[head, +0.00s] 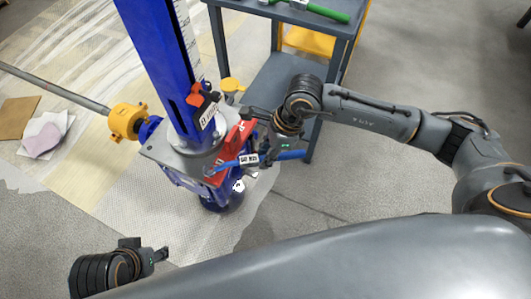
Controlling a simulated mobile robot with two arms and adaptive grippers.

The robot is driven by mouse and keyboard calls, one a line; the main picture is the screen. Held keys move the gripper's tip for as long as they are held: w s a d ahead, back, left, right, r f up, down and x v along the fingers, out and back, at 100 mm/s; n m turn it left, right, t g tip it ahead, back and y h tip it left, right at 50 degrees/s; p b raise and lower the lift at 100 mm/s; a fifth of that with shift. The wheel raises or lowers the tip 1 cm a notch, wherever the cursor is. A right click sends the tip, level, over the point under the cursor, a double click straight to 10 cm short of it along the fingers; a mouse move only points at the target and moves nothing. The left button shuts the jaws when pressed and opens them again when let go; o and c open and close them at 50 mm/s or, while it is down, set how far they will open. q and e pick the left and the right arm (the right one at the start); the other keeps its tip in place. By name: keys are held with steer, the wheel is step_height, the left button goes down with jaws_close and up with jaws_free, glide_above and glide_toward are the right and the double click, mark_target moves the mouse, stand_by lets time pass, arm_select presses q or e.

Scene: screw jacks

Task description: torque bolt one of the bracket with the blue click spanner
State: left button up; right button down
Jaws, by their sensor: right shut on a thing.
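The blue click spanner (285,155) lies nearly level across the front of the red bracket (236,138). A white label shows on its shaft. My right gripper (262,150) is shut on the spanner near its middle. The spanner's head end points left, at the lower edge of the bracket. I cannot tell whether it sits on a bolt; the bolts are too small to make out. The bracket is on the plate at the foot of the blue jack column (158,55). My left gripper (158,256) is low at the left, away from the jack, and its opening is unclear.
A grey cart (275,75) stands behind the jack, with a green-handled tool (320,10) on top. A yellow coupling and long grey shaft (60,92) reach out to the left. A black and red tagged lock (203,103) hangs on the column. Floor at right is clear.

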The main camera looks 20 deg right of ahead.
mark_target(282, 154)
steer(key=shift+s+d+r, duration=0.1)
steer(key=shift+d+r, duration=0.15)
steer(key=shift+d, duration=0.6)
steer(key=shift+s+d+r, duration=0.1)
steer(key=shift+d+r, duration=0.2)
steer(key=shift+d, duration=0.5)
steer(key=shift+s+d+r, duration=0.1)
steer(key=shift+d+r, duration=0.15)
steer(key=shift+d, duration=0.6)
